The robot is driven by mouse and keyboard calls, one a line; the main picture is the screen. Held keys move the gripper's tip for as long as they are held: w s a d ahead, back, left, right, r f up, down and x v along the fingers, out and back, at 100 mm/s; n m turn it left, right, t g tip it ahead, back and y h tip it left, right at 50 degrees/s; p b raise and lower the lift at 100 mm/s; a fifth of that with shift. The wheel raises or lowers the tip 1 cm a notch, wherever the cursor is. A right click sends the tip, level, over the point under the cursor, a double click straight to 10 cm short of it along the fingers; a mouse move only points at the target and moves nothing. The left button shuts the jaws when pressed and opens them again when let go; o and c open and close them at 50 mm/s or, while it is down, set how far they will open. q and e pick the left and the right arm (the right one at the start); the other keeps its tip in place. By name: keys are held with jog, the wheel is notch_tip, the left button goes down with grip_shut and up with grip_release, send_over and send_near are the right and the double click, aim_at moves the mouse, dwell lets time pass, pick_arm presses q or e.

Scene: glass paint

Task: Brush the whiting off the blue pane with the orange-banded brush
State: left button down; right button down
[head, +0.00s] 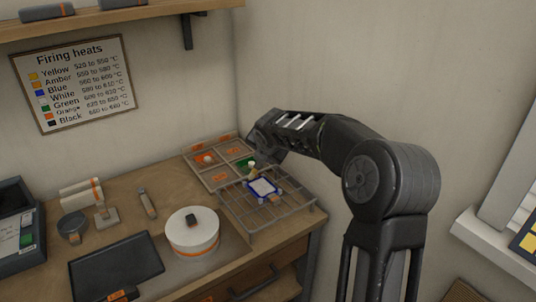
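The blue pane (264,188) lies on a wire rack (296,211) at the bench's right end. It shows as a blue border around a pale white middle, apparently the whiting. A small tan object (276,198) sits at its lower right edge. My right arm comes in from the right, and its gripper (258,153) is behind the pane, over the right side of the sectioned tray. A small pale knob (251,164) shows just below it; I cannot tell whether it is held. The fingers are too dark and small to read. I cannot pick out the orange-banded brush for certain. My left gripper is out of view.
The sectioned tray (190,168) holds orange and green patches. A shelf overhangs the back left.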

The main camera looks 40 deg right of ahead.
dwell(0.4)
jog(key=shift+p, duration=0.3)
jog(key=shift+f, duration=0.5)
dwell(1.0)
jog(key=shift+s+b, duration=0.1)
jog(key=shift+b, duration=0.2)
jog(key=shift+s+b, duration=0.35)
jog(key=shift+s, duration=1.2)
jog(key=shift+f, duration=0.1)
